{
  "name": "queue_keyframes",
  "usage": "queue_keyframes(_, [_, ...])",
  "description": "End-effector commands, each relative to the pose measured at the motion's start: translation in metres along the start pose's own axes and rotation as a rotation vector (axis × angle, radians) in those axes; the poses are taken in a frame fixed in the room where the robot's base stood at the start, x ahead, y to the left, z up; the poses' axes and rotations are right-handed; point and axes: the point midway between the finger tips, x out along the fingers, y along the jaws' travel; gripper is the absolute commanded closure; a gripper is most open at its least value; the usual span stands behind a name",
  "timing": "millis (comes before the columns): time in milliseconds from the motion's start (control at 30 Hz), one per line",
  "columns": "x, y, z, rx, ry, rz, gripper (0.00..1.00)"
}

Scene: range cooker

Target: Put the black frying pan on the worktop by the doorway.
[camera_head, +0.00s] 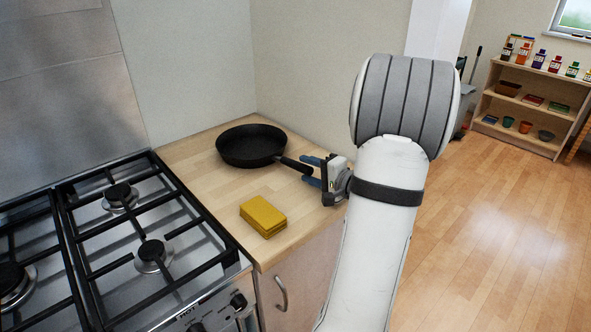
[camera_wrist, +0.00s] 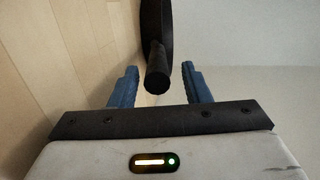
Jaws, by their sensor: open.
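The black frying pan (camera_head: 252,146) sits on the wooden worktop (camera_head: 190,160) beside the cooker, near the back corner. Its handle (camera_head: 293,164) points right and forward, towards my gripper (camera_head: 309,171). My gripper has blue fingers and is open, at the handle's end. In the wrist view the handle (camera_wrist: 157,72) comes end-on between the two fingers of my gripper (camera_wrist: 157,84), with a gap on each side. The pan's body (camera_wrist: 155,22) shows only in part at the top of that view.
A stack of yellow cloths or sponges (camera_head: 263,215) lies on the worktop in front of the pan. The gas hob (camera_head: 140,230) is to the left. Walls stand behind the worktop. Open wooden floor (camera_head: 480,230) and a shelf unit (camera_head: 530,108) with bottles and pots are to the right.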

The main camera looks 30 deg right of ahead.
Motion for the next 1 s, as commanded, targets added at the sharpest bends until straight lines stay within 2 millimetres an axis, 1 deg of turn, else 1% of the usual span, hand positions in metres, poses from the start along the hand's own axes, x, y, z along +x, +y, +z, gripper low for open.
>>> queue_keyframes(33, [-0.013,0.001,-0.001,-0.001,0.006,0.001,0.57])
queue_keyframes(200, [-0.046,0.001,-0.001,0.0,0.005,0.001,0.57])
queue_keyframes(300, [-0.059,0.001,-0.001,0.0,0.004,0.0,0.57])
queue_keyframes(400, [-0.068,0.001,-0.001,-0.001,0.002,0.0,0.57])
queue_keyframes(533, [-0.072,0.0,0.0,0.0,0.001,0.0,0.57])
queue_keyframes(1000, [-0.072,0.0,0.0,0.0,0.001,0.001,0.57])
